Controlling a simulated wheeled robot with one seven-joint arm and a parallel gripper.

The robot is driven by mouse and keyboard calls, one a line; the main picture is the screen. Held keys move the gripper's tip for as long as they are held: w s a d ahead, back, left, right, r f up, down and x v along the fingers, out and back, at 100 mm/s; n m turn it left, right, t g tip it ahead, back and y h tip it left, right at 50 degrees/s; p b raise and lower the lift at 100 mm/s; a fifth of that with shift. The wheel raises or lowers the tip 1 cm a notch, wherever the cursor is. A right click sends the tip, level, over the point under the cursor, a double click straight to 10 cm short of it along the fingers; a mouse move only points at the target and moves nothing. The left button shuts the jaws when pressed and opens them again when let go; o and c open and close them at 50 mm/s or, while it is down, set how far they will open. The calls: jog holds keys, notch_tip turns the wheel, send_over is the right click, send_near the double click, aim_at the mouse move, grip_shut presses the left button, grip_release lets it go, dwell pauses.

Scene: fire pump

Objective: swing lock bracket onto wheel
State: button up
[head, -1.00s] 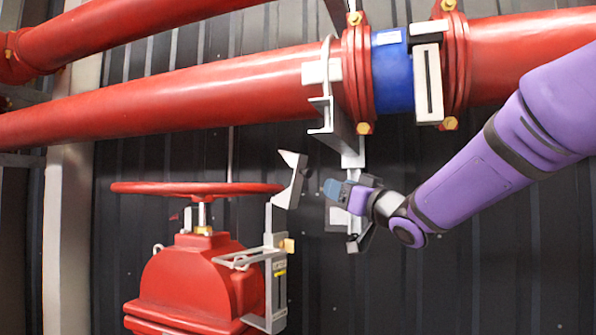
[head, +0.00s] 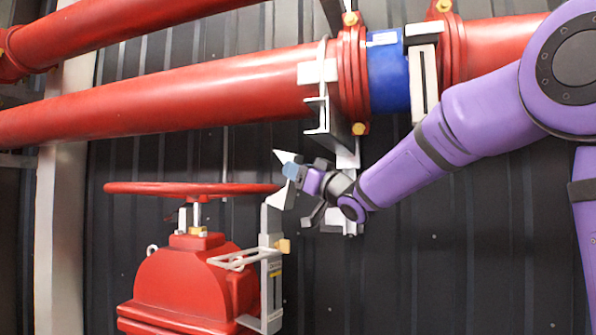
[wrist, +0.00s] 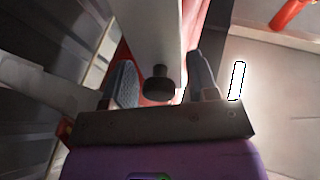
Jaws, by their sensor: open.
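The red handwheel (head: 150,188) lies flat on top of the red valve body (head: 185,278). The grey lock bracket (head: 272,222) stands at the valve's right side, its angled upper arm leaning up and out at the wheel's right rim. My gripper (head: 291,171) is at the upper end of this arm, just right of the wheel. In the wrist view my gripper (wrist: 162,85) is open, with a grey bar of the bracket (wrist: 150,35) between its two fingers. A dark round knob (wrist: 158,84) shows on the bar. I cannot tell whether the fingers touch it.
A large red pipe (head: 180,92) with a blue section (head: 389,75) runs above my gripper. A grey pipe support (head: 335,125) hangs close behind and above it. The dark ribbed wall is behind.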

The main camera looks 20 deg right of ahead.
jog(key=shift+w+a+r, duration=0.15)
jog(key=shift+w, duration=0.1)
jog(key=shift+c, duration=0.4)
jog(key=c, duration=0.9)
jog(key=shift+w+a+r+g+h, duration=0.35)
jog(key=shift+w+r+g, duration=0.2)
jog(key=shift+g, duration=0.35)
grip_shut()
jog(key=shift+w+a+r+g+h, duration=0.7)
jog(key=shift+w+g+h, duration=0.2)
jog(key=shift+g, duration=0.2)
jog(key=shift+d, duration=0.1)
